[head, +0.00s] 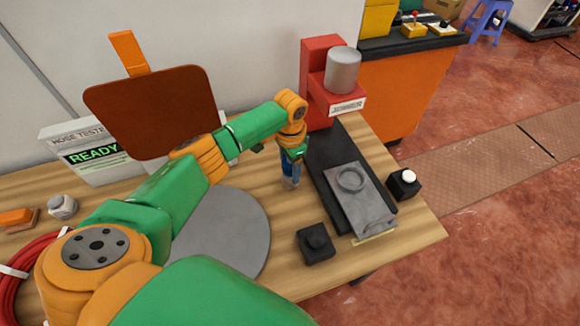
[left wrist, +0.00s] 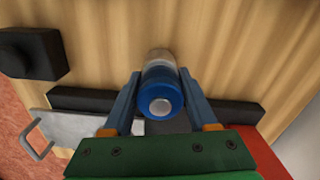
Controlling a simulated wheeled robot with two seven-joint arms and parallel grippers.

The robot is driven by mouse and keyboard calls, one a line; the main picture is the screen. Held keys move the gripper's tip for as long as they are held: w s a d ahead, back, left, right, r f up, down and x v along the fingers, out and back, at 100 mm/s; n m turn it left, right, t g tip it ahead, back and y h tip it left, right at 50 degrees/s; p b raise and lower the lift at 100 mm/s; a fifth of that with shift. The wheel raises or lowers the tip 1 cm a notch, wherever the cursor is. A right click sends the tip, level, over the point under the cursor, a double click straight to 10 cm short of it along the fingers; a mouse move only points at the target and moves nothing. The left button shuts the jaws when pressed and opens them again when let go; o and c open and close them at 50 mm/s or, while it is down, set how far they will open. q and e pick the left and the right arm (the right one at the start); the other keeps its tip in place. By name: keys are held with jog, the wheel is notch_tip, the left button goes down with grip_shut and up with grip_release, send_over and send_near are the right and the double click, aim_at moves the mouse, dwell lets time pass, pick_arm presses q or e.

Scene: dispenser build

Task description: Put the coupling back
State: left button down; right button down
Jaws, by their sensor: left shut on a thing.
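My left gripper (head: 291,168) is shut on a blue cylinder (left wrist: 162,98) with a pale, greyish far end. In the left wrist view the cylinder sits between the two fingers (left wrist: 161,103), over bare wood. In the head view the blue cylinder (head: 290,170) points down just left of the black tray; I cannot tell whether it touches the table. A small grey fitting (head: 62,206) stands at the far left of the table. I cannot tell which of these two is the coupling. My right gripper is not in view.
A black tray (head: 327,155) with a grey metal plate (head: 372,213) and ring stands right of the gripper, below a red dispenser (head: 320,85). Black button boxes (head: 316,244) (head: 403,184) flank it. A grey disc (head: 235,230) lies left. A hose tester (head: 90,155) reads READY.

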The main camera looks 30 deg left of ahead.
pick_arm(q)
jog(key=shift+c, duration=1)
grip_release()
jog(key=shift+d+f, duration=0.1)
notch_tip(320, 180, up, 12)
jog(key=shift+r+b, duration=0.15)
jog(key=shift+b, duration=0.4)
